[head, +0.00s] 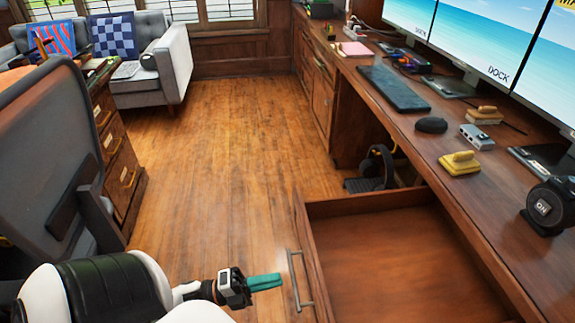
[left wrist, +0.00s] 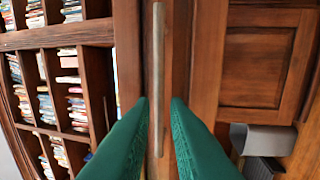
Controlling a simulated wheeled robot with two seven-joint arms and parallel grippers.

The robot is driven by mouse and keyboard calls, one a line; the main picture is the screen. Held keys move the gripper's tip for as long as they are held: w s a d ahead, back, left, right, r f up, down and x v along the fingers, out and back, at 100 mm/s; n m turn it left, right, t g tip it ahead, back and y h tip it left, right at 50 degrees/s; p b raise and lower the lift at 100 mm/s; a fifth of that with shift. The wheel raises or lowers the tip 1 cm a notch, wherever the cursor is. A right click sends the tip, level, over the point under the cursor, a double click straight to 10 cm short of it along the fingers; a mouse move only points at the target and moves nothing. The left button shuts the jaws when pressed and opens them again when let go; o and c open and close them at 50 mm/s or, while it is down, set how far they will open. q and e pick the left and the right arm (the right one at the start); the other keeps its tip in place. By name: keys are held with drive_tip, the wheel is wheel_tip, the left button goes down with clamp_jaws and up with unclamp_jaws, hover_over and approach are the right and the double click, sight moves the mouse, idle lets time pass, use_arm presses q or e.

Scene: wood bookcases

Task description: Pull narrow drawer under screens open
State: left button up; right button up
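The wide wooden drawer (head: 400,215) under the desk with the screens (head: 470,40) is pulled out, and its inside looks empty. Its metal bar handle (head: 299,281) is on the front panel. My left gripper (head: 280,281) is just left of the handle, with a small gap in the head view. In the left wrist view its two green fingers (left wrist: 158,105) are apart, and the handle (left wrist: 157,45) shows upright between them, touching neither finger visibly. My right gripper is in neither view.
The desk top holds a keyboard (head: 393,88), a mouse (head: 431,125), a yellow block (head: 459,163) and a black round device (head: 551,205). Headphones (head: 379,163) are beyond the drawer. A grey chair (head: 45,140) stands left. The wood floor (head: 220,160) between is clear.

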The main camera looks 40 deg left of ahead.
use_arm(q)
drive_tip(key=v, duration=0.6)
drive_tip(key=shift+s+a, duration=0.1)
drive_tip(key=shift+a, duration=0.05)
